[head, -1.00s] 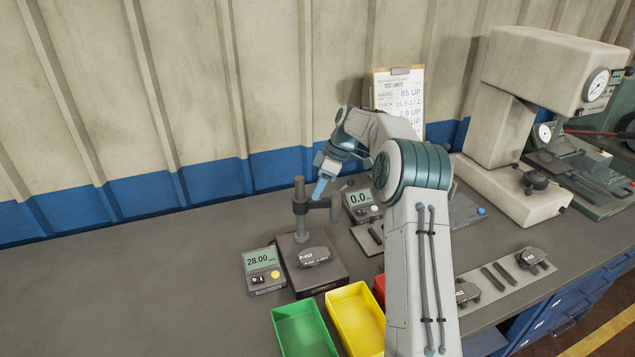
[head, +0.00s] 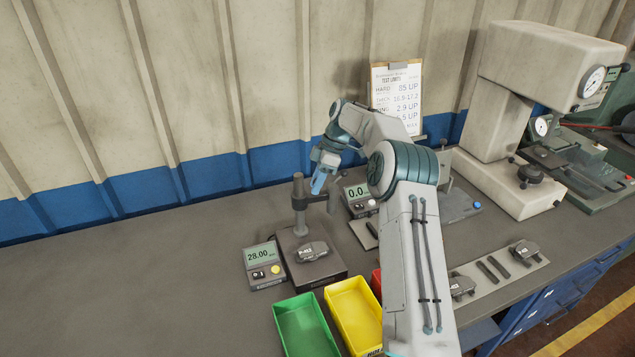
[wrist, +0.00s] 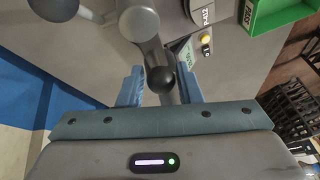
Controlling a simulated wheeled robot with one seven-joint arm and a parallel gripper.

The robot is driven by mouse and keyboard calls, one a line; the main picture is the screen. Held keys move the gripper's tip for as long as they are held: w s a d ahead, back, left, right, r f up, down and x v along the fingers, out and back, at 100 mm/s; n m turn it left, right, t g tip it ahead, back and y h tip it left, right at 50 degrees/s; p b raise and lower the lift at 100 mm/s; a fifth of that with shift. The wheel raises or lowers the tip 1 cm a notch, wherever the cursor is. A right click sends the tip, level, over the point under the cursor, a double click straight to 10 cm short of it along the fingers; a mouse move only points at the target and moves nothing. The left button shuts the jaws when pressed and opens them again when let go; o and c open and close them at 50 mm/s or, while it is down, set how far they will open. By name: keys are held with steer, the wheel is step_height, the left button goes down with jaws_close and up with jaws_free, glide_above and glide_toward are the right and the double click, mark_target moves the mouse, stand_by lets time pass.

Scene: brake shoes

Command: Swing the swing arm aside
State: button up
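The gauge stand (head: 299,204) has an upright dark post on a square base. Its swing arm (head: 318,198) reaches out to the right from the post, above the base. A brake shoe (head: 312,251) marked with white text lies on the base. My gripper (head: 318,184) is just above the outer part of the swing arm, with its blue fingers pointing down. In the wrist view, the swing arm (wrist: 143,24) ends in a black ball knob (wrist: 160,79). The fingers (wrist: 160,88) stand apart on either side of the knob, with visible gaps.
A readout showing 28.00 (head: 263,265) stands left of the base, and a 0.0 readout (head: 359,199) stands right. Green (head: 305,328) and yellow (head: 354,315) bins are in front, with a red bin partly hidden. A clipboard (head: 397,98) stands behind. The table's left is clear.

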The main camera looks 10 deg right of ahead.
steer(key=shift+o, duration=0.7)
steer(key=p+v, duration=0.5)
steer(key=v, duration=0.8)
steer(key=shift+r, duration=0.35)
